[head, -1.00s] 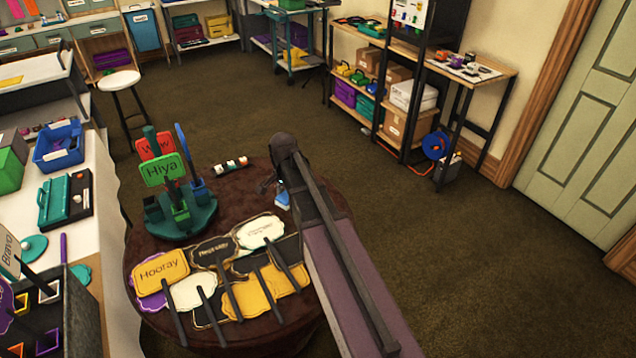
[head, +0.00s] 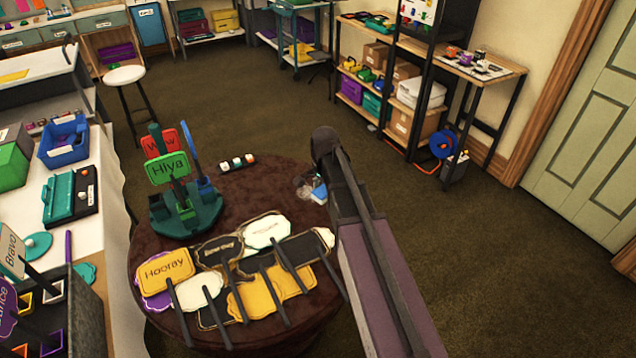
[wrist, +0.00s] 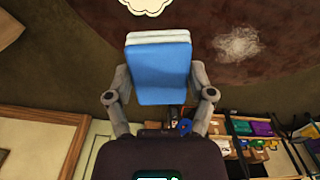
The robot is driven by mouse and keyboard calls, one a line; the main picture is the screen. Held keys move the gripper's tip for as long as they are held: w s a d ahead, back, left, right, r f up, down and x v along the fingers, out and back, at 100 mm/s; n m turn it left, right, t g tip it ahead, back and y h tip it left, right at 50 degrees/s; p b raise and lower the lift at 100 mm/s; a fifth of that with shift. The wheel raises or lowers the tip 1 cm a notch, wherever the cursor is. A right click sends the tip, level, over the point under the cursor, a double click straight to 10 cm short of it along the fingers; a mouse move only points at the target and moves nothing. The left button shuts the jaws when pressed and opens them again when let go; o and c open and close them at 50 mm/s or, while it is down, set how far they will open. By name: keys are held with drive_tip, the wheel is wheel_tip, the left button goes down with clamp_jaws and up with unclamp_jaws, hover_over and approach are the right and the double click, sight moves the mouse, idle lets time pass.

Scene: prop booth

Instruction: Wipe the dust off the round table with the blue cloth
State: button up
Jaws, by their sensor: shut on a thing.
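The round table (head: 235,205) has a dark brown top and stands in the middle of the head view. My gripper (wrist: 160,75) is shut on the blue cloth (wrist: 160,72), a folded pad with a pale far edge, held between both fingers. In the head view the cloth (head: 320,193) shows at the table's right side, and my arm hides most of the gripper. A pale dust patch (wrist: 238,43) lies on the tabletop to the right of the cloth in the wrist view. It also shows faintly in the head view (head: 304,187). Contact between cloth and tabletop cannot be told.
A green holder (head: 186,212) with upright signs stands on the table's left. Several flat signs on sticks, including one reading Hooray (head: 165,268), cover the front. A small striped item (head: 237,162) lies at the back. A white counter (head: 100,185) stands close on the left.

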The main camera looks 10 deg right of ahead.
drive_tip(key=w+d+f+b, duration=0.1)
drive_tip(key=w+f+b, duration=0.3)
drive_tip(key=w, duration=0.2)
drive_tip(key=w+d+f+m+b, duration=0.1)
drive_tip(key=w+f+b, duration=0.3)
drive_tip(key=w, duration=0.3)
drive_tip(key=shift+f+b, duration=0.4)
drive_tip(key=shift+w+f, duration=0.1)
